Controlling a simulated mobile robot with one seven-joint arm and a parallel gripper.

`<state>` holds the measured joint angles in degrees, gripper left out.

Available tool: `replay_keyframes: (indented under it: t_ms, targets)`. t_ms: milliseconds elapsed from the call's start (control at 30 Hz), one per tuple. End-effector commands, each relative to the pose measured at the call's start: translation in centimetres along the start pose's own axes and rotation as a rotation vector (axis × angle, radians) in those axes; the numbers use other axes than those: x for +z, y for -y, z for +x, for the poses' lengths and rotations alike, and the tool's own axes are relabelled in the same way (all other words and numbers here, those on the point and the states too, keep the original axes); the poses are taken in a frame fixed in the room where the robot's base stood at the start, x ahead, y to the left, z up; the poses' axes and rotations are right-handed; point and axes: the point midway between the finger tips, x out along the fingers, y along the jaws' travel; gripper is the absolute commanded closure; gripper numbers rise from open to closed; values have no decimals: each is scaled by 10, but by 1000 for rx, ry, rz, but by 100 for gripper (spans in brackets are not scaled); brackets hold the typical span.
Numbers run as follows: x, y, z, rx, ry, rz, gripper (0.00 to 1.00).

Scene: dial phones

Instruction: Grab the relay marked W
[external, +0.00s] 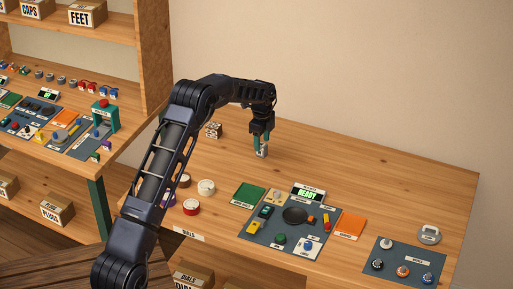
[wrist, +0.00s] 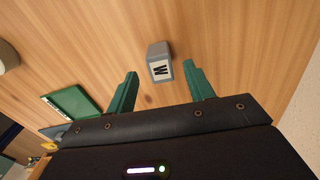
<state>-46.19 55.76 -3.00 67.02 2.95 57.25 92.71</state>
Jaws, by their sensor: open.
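The relay marked W (wrist: 160,62) is a small grey block with a white label bearing a black W. In the wrist view it lies on the wooden table just beyond and between my fingertips, apart from both fingers. My gripper (wrist: 160,78) has two green fingers spread open with nothing between them. In the external view my gripper (external: 262,152) points down over the back middle of the table, and the relay shows as a small pale block (external: 262,153) at the fingertips, partly hidden by them.
A grey panel (external: 262,237) with a round dark dish, green pad (external: 249,195) and orange pad (external: 350,225) lies in front. A patterned box (external: 213,130) stands behind my arm. The table's right back is clear.

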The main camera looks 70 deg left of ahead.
Motion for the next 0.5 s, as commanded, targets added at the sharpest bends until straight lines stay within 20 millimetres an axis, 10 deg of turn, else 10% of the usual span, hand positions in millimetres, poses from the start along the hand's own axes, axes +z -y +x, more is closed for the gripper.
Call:
replay_keyframes:
  t_ms: [500]
  targets:
    - [2, 1, 47, 0, 0, 0, 47]
